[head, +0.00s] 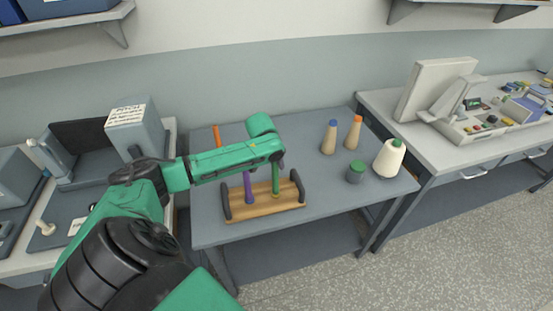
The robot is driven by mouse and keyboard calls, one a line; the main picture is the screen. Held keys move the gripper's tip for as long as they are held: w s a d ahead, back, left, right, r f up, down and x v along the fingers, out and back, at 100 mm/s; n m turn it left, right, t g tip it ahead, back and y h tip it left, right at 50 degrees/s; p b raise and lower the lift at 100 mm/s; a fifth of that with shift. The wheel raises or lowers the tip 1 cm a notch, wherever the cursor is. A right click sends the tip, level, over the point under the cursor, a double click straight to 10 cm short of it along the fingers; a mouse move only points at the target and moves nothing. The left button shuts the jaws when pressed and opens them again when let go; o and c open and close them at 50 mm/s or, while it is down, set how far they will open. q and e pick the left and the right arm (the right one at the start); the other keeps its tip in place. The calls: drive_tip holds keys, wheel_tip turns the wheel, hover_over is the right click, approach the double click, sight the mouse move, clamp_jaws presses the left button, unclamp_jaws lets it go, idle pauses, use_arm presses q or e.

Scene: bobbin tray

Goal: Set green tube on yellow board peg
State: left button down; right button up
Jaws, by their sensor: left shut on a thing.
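The wooden board (262,208) with dark handles at both ends lies near the front of the grey table. The green tube (276,180) stands roughly upright over the board's right part, with a bit of yellow (275,195) at its lower end. I cannot tell whether it is fully down around the yellow peg. My left gripper (280,164) is shut on the green tube at its upper part, which the hand partly hides. A purple tube (248,188) stands upright on the board, left of the green one. My right gripper is not in view.
An orange post (218,136) shows behind my left arm. The table between board and jar is clear.

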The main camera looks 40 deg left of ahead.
use_arm(q)
drive_tip(key=shift+f, duration=0.4)
drive_tip(key=c, duration=0.6)
unclamp_jaws()
drive_tip(key=shift+c, duration=0.2)
drive_tip(key=b+v, duration=0.2)
drive_tip(key=v, duration=1.2)
drive_tip(key=shift+r+b, duration=0.3)
drive_tip(key=shift+r, duration=0.05)
